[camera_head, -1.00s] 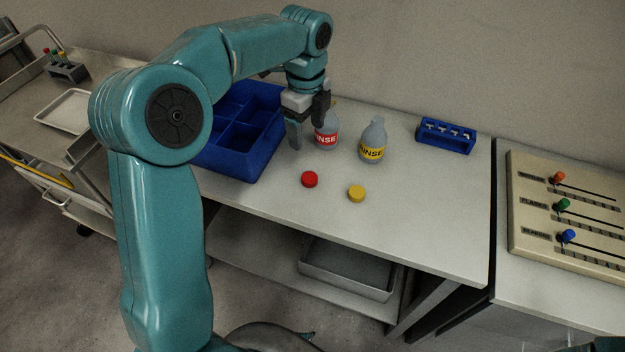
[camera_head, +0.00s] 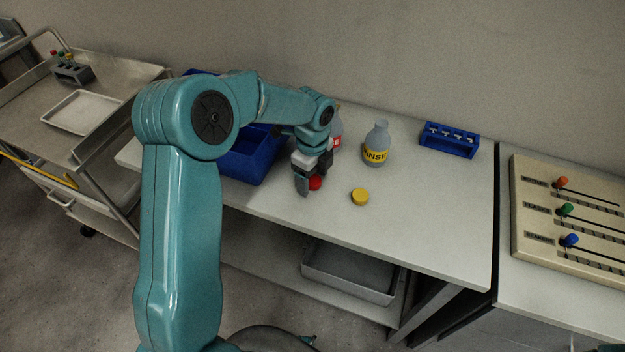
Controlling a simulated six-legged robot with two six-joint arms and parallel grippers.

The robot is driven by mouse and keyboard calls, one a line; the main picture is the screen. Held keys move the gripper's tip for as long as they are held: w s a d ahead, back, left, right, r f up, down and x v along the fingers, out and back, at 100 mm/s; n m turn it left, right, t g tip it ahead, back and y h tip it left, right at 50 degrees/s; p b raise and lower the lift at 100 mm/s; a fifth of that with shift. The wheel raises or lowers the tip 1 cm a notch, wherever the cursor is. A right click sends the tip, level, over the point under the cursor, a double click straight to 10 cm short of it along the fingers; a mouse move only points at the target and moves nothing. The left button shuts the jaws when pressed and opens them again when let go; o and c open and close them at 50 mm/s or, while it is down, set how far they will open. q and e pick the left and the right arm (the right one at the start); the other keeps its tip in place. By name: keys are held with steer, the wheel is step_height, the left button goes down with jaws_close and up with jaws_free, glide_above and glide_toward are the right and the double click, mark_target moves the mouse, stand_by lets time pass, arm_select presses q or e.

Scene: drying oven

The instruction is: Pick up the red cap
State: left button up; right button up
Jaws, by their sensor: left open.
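The red cap (camera_head: 315,184) lies on the white table, partly covered by my left gripper. My left gripper (camera_head: 309,185) points down at the cap with its jaws open. One finger shows on the near left side of the cap; the other is mostly hidden, so I cannot tell whether the fingers touch the cap.
A yellow cap (camera_head: 360,197) lies to the right. A yellow-label bottle (camera_head: 377,146) stands behind it, and a red-label bottle (camera_head: 337,128) is partly hidden by my arm. A blue divided bin (camera_head: 251,166) is at left, a blue rack (camera_head: 449,139) at back right. The table's front right is clear.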

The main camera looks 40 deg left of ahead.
arm_select(q)
steer(key=shift+w, duration=0.1)
steer(key=shift+c, duration=0.7)
steer(key=c, duration=1)
